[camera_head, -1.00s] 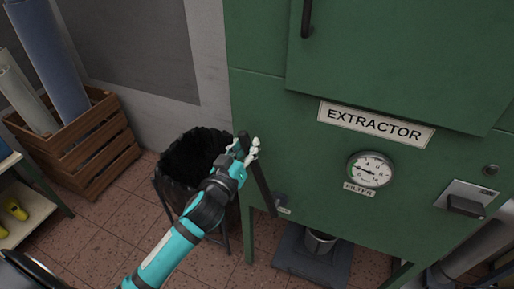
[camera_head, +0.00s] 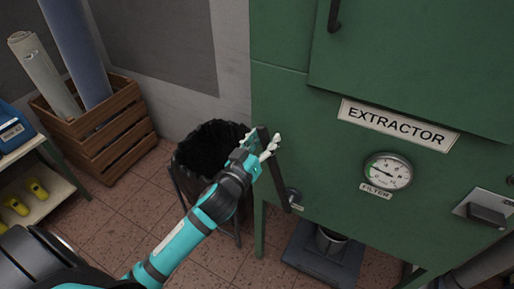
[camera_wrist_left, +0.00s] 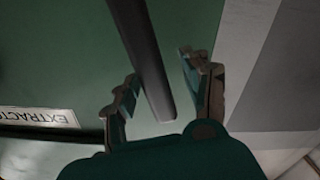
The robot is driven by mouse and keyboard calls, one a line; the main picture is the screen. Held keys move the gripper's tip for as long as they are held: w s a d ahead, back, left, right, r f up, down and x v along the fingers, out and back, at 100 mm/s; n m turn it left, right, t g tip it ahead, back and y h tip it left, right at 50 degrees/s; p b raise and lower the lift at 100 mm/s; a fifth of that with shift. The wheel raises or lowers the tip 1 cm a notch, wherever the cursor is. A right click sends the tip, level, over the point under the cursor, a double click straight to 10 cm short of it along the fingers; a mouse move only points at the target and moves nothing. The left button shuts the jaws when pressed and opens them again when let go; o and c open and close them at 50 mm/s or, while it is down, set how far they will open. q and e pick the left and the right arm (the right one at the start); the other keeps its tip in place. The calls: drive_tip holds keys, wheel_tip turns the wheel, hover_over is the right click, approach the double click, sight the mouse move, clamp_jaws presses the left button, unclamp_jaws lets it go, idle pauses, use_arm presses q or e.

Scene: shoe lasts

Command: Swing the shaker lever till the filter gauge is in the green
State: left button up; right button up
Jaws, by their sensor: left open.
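The shaker lever (camera_head: 279,180) is a dark flat bar on the lower left front of the green extractor, leaning with its top to the left. My left gripper (camera_head: 270,149) is at its upper end, jaws open. In the left wrist view the lever (camera_wrist_left: 146,60) passes between the two spread fingers of the gripper (camera_wrist_left: 160,92), with gaps visible. The filter gauge (camera_head: 388,172) is a round white dial with a green band on its left side. Its needle is too small to read surely. My right gripper is not in view.
The green extractor cabinet (camera_head: 285,95) fills the right side, with an EXTRACTOR label (camera_head: 397,124). A black-lined bin (camera_head: 205,150) stands beside the lever, under my left arm. A wooden crate (camera_head: 100,135) with rolls stands at the left wall.

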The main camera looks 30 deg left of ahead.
use_arm(q)
drive_tip(key=s, duration=1.1)
drive_tip(key=shift+s+a, duration=0.25)
drive_tip(key=shift+s, duration=0.1)
drive_tip(key=s+f+m+g, duration=0.1)
drive_tip(key=s+f+g, duration=0.25)
drive_tip(key=f, duration=1.55)
drive_tip(key=s+f+m+g, duration=0.25)
drive_tip(key=f+g, duration=0.25)
drive_tip(key=f, duration=1.4)
drive_tip(key=s+f+m+g, duration=0.1)
drive_tip(key=s+f+g, duration=0.3)
drive_tip(key=s+f, duration=0.6)
drive_tip(key=s+f+m+g, duration=0.1)
drive_tip(key=s+f+g, duration=0.3)
drive_tip(key=s+f, duration=0.7)
drive_tip(key=s, duration=0.8)
drive_tip(key=shift+s+f+y, duration=0.15)
drive_tip(key=shift+s+y, duration=0.05)
drive_tip(key=shift+y, duration=0.1)
drive_tip(key=shift+g, duration=0.25)
drive_tip(key=shift+m, duration=0.25)
